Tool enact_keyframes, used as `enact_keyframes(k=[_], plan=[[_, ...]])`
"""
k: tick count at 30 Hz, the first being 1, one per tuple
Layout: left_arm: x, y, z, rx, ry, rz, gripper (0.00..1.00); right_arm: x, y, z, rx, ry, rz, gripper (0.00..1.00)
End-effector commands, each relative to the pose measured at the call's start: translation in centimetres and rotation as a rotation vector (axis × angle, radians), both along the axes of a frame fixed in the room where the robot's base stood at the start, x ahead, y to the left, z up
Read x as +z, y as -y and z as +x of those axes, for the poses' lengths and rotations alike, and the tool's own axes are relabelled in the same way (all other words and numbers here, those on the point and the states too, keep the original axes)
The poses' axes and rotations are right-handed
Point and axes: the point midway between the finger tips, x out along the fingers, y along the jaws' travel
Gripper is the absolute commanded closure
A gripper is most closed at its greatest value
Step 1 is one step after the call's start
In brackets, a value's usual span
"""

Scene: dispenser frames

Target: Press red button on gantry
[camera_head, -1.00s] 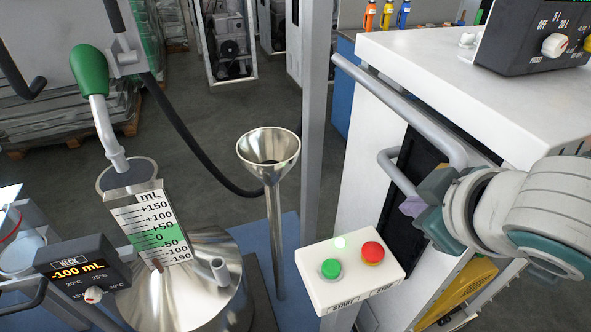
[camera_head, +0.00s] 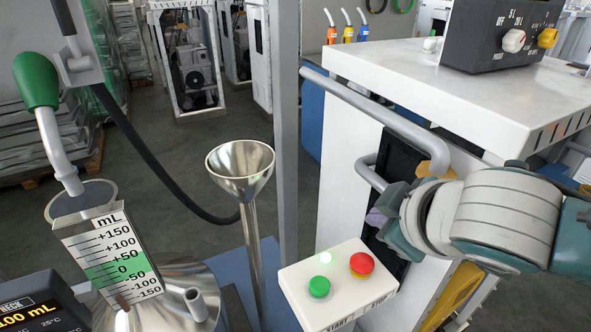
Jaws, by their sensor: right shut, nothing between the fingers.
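The red button (camera_head: 361,264) is a round red cap on a white control box (camera_head: 341,293) at the lower middle of the head view. A green button (camera_head: 319,287) sits to its left on the same box, and a small light (camera_head: 325,258) glows behind them. My right gripper (camera_head: 379,217) is just behind and to the right of the red button, apart from it. It is shut and empty, with its fingers partly hidden by its own body. My left gripper is not in view.
A steel funnel (camera_head: 240,165) on a stand is left of the box, with a grey upright post (camera_head: 286,130) beside it. A white cabinet (camera_head: 349,150) with a grey rail (camera_head: 375,105) stands behind my right arm. A measuring vessel with a scale (camera_head: 112,262) is at lower left.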

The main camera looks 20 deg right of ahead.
Motion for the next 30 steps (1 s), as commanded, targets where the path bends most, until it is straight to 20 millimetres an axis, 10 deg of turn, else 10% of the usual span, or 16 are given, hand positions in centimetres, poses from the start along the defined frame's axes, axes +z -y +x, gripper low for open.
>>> enact_keyframes(k=[10, 30], plan=[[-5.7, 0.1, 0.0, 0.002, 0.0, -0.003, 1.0, -5.3, 0.0, 0.0, -0.001, 0.0, -0.001, 1.0], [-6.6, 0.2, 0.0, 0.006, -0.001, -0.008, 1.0, -7.0, 0.0, 0.0, 0.0, 0.0, 0.0, 1.0]])
